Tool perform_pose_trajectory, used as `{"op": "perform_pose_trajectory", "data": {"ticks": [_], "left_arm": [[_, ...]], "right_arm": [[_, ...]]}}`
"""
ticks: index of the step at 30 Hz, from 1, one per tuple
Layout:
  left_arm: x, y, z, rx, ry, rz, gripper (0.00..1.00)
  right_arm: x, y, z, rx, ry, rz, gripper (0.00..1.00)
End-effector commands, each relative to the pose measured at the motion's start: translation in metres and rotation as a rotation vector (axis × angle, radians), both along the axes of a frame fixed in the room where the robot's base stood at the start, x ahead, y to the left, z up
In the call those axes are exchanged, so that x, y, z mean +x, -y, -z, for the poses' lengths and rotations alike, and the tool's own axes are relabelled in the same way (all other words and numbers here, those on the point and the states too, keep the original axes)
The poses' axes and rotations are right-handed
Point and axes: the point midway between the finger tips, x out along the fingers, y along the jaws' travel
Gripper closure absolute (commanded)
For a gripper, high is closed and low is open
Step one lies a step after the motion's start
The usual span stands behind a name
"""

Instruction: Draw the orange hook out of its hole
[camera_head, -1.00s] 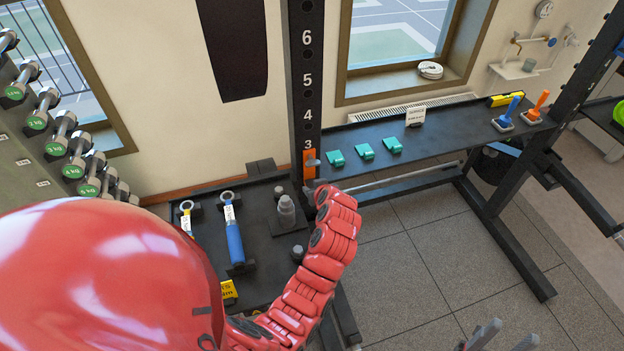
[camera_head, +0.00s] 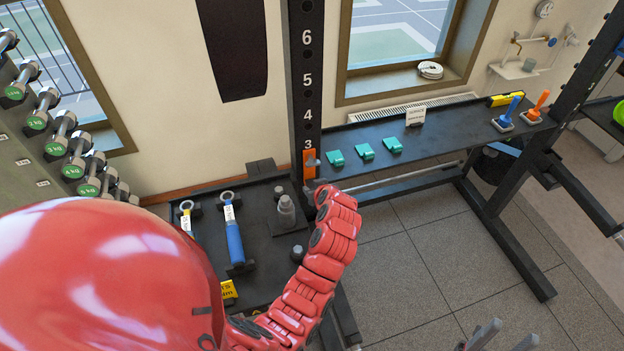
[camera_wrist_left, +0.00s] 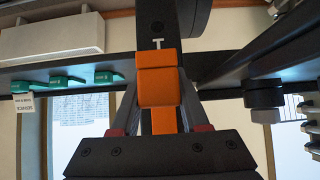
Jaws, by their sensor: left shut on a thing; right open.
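The orange hook (camera_head: 308,158) is at the black upright (camera_head: 306,85), just below the number 3. My left gripper (camera_head: 313,184) is at the hook's lower end, partly hidden by my red arm. In the left wrist view the hook (camera_wrist_left: 157,82) stands between the fingers of my left gripper (camera_wrist_left: 160,118), which is shut on it. The hole itself is hidden, and I cannot tell how deep the hook sits. My right gripper (camera_head: 506,338) is open and empty at the bottom edge.
A black shelf (camera_head: 450,148) with several teal clips, a white card, and blue and orange handles runs right of the upright. The tiled floor (camera_head: 420,260) on the right is clear.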

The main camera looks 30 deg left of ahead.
Motion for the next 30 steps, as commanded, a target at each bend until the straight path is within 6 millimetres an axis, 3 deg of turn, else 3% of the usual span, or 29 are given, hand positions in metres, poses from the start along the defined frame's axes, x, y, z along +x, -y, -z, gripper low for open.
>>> {"op": "perform_pose_trajectory", "data": {"ticks": [17,30], "left_arm": [[-0.006,0.006,0.001,0.0,-0.002,0.0,1.0],[-0.021,0.024,0.0,0.001,0.0,0.001,1.0]], "right_arm": [[0.0,0.0,0.004,0.0,0.0,0.0,0.5],[0.0,0.0,0.01,0.0,0.0,0.0,0.5]]}}
